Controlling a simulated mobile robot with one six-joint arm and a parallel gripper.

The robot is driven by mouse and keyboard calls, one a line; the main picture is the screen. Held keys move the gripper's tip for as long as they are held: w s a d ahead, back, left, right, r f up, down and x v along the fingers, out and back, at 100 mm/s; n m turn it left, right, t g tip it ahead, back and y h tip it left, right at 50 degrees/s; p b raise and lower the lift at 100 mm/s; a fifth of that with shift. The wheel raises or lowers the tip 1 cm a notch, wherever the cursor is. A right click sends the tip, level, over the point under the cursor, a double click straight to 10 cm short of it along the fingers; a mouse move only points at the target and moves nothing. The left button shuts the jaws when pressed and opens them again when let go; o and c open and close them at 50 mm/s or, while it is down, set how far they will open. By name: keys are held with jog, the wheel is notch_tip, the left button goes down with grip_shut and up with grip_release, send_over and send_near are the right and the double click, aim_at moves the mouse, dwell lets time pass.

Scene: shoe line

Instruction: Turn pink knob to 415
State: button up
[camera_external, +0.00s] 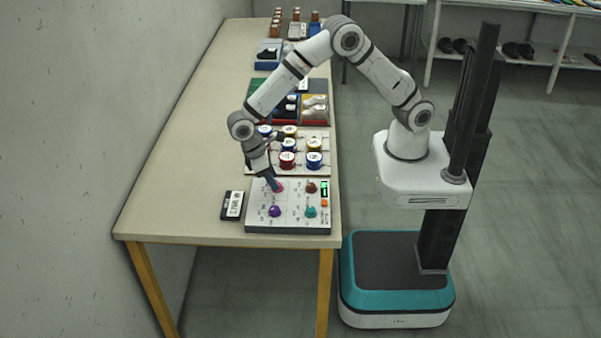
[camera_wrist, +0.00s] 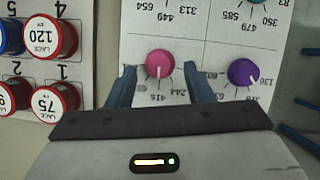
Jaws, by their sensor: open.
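The pink knob (camera_wrist: 160,62) sits on the white control panel (camera_wrist: 215,52), ringed by printed numbers. Its white pointer line points down in the wrist view, toward the 415 mark. My gripper (camera_wrist: 158,74) is open, with one blue finger on each side of the knob and gaps visible between. In the external view, my gripper (camera_external: 273,184) reaches down to the panel (camera_external: 290,222) at the pink knob (camera_external: 280,188), which it partly hides.
A purple knob (camera_external: 275,211), a teal knob (camera_external: 311,212) and a brown knob (camera_external: 311,187) share the panel. A small black-and-white device (camera_external: 232,205) lies left of it. Several lace spools (camera_external: 288,160) stand behind. The table (camera_external: 185,160) is clear along its left side.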

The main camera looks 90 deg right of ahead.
jog(key=v, duration=0.6)
jog(key=shift+r, duration=0.25)
jog(key=shift+w, duration=0.1)
jog(key=s+d+r+m+t+y, duration=0.1)
jog(key=s+d+r+t, duration=0.1)
jog(key=s+d+r, duration=0.4)
jog(key=s+d+r+t, duration=0.2)
jog(key=s+d+r, duration=0.25)
jog(key=d, duration=0.35)
jog(key=s+d+t, duration=0.1)
jog(key=s+d, duration=0.3)
jog(key=s, duration=0.2)
jog(key=s+d+m+t, duration=0.1)
jog(key=s+d+t, duration=0.1)
jog(key=s+d, duration=0.2)
jog(key=s, duration=0.3)
jog(key=shift+s, duration=0.2)
